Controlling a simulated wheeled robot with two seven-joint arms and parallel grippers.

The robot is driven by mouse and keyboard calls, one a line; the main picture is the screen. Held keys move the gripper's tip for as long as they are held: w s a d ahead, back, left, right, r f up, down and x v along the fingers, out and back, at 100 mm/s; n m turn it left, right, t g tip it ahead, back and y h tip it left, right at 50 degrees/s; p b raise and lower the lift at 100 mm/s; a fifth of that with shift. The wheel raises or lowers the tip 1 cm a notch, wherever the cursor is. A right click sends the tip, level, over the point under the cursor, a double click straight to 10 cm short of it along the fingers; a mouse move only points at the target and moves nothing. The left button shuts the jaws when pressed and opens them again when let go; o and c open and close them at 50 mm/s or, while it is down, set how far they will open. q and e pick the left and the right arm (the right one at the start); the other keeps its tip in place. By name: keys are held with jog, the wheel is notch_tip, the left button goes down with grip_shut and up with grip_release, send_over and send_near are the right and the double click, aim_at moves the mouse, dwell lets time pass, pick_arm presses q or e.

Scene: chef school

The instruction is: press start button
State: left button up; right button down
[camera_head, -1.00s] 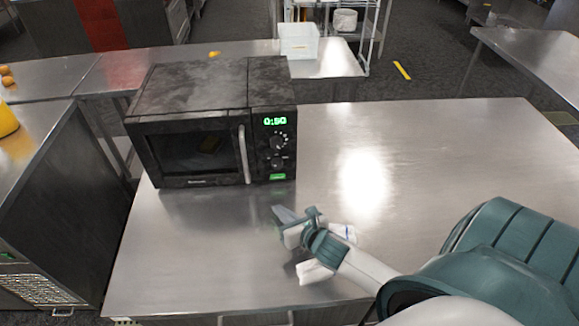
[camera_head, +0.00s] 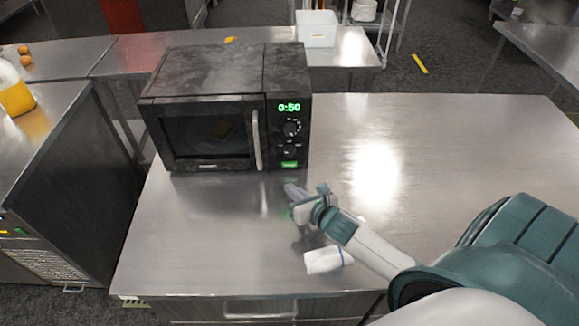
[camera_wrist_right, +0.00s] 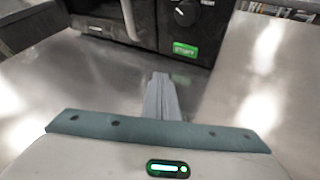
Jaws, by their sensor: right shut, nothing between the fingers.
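A black microwave (camera_head: 205,130) stands on the steel table with its door closed. Its display (camera_head: 289,107) reads 0:50 in green. The green start button (camera_head: 290,164) is low on the control panel, below two knobs. It also shows in the right wrist view (camera_wrist_right: 185,50), labelled START. My right gripper (camera_head: 290,190) is shut and empty. It is in front of the panel and a little below the button, apart from it. In the right wrist view the closed fingertips (camera_wrist_right: 158,76) point toward the microwave, left of the button. My left gripper is not in view.
The table to the right of the microwave is clear. A bottle of yellow liquid (camera_head: 14,90) stands on the left counter.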

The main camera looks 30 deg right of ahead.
aim_at(283, 167)
jog(key=w+d, duration=0.1)
jog(key=w+d+b, duration=0.1)
jog(key=w, duration=0.1)
jog(key=shift+w+d, duration=0.1)
jog(key=shift+w, duration=0.15)
jog(key=shift+w+d, duration=0.45)
jog(key=shift+w, duration=0.25)
dwell(0.8)
jog(key=shift+w, duration=0.1)
dwell(0.6)
jog(key=shift+w+d, duration=0.25)
jog(key=shift+w, duration=0.05)
